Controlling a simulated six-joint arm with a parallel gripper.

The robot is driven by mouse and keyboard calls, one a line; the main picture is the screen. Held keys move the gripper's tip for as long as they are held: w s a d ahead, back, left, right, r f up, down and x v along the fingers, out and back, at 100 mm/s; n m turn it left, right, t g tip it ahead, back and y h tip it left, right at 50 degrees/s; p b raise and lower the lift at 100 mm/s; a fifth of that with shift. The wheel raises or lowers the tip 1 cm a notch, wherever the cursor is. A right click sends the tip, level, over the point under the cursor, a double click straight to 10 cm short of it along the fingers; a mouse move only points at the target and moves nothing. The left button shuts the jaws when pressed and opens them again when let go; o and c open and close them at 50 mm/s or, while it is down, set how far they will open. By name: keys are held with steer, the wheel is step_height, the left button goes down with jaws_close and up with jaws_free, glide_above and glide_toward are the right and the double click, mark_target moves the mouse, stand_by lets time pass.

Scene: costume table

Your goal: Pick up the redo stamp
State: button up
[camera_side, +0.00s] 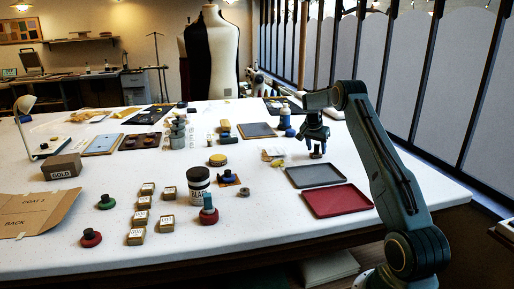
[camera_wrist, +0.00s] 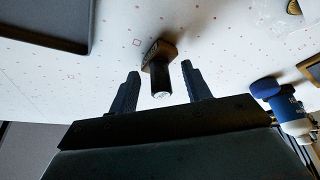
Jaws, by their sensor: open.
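A small stamp with a dark upright handle and a brown block base stands on the white table under my gripper in the side view (camera_side: 316,154). In the wrist view the stamp (camera_wrist: 160,62) is between my two fingers, its pale-tipped handle pointing toward the camera. Any word on it is unreadable, so I cannot confirm that it is the redo stamp. My gripper (camera_side: 316,145) points down just above it. In the wrist view my gripper (camera_wrist: 160,72) is open, with a visible gap on each side of the handle. The stamp's printing face is hidden.
A grey tray (camera_side: 314,185) and a red tray (camera_side: 337,212) lie in front of the stamp. A blue-and-white bottle (camera_wrist: 289,110) stands near my gripper's right side in the wrist view. Several small labelled blocks (camera_side: 142,202) and a black-lidded jar (camera_side: 198,187) stand further left.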

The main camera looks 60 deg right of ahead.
mark_target(317, 144)
jaws_close()
stand_by(0.4)
steer(key=shift+r, duration=5.05)
